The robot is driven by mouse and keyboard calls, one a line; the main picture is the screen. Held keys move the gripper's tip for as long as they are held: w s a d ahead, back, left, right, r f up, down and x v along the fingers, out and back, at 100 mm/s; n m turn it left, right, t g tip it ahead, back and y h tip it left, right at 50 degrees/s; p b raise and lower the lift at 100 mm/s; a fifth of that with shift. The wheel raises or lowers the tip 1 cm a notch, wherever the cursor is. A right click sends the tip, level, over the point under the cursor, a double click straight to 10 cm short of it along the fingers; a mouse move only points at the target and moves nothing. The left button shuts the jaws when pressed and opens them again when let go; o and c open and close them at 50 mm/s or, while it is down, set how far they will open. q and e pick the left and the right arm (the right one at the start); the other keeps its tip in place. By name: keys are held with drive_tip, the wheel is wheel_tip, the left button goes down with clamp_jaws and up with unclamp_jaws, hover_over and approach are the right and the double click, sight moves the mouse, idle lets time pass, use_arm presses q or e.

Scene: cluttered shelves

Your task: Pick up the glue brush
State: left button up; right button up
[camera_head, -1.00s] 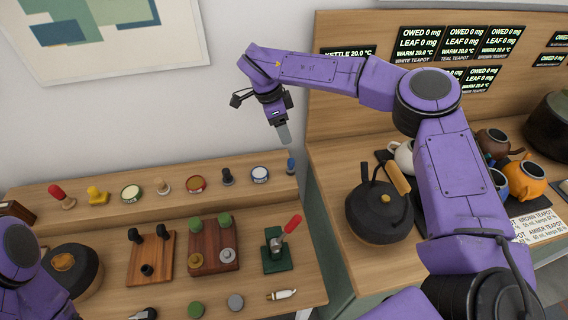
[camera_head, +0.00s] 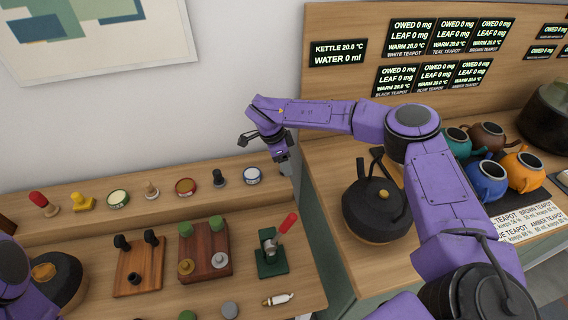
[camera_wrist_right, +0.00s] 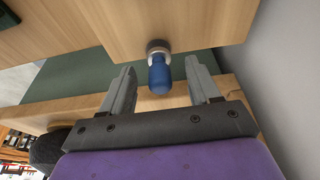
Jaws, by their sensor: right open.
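The glue brush appears to be the blue-handled piece with a metal collar (camera_wrist_right: 159,76) in the right wrist view, at the edge of the wooden shelf. In that view my right gripper (camera_wrist_right: 160,68) is open, with one finger on each side of the blue handle and a gap on both sides. In the head view my right gripper (camera_head: 284,168) is over the right end of the raised shelf and hides the brush. Part of my left arm shows at the lower left; its gripper is out of view.
The raised shelf (camera_head: 140,174) holds a row of small items, including a white-lidded tin (camera_head: 253,175) and a dark knob-topped piece (camera_head: 219,178) left of my gripper. A green stand with a red handle (camera_head: 272,262) stands below. A black kettle (camera_head: 376,208) is to the right.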

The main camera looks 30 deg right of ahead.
drive_tip(key=shift+x, duration=0.95)
use_arm(q)
drive_tip(key=shift+r, duration=0.3)
use_arm(e)
clamp_jaws()
drive_tip(key=shift+r, duration=0.15)
drive_tip(key=shift+r, duration=0.3)
drive_tip(key=b+v, duration=0.1)
drive_tip(key=v, duration=0.1)
drive_tip(key=shift+s+r, duration=0.1)
drive_tip(key=shift+r, duration=0.35)
use_arm(q)
wheel_tip(320, 180, down, 5)
drive_tip(key=b, duration=0.3)
drive_tip(key=shift+r+b, duration=0.2)
drive_tip(key=shift+b, duration=0.1)
use_arm(e)
drive_tip(key=s+a+r, duration=0.5)
drive_tip(key=a+r, duration=0.4)
drive_tip(key=a, duration=0.3)
drive_tip(key=shift+a+r, duration=0.25)
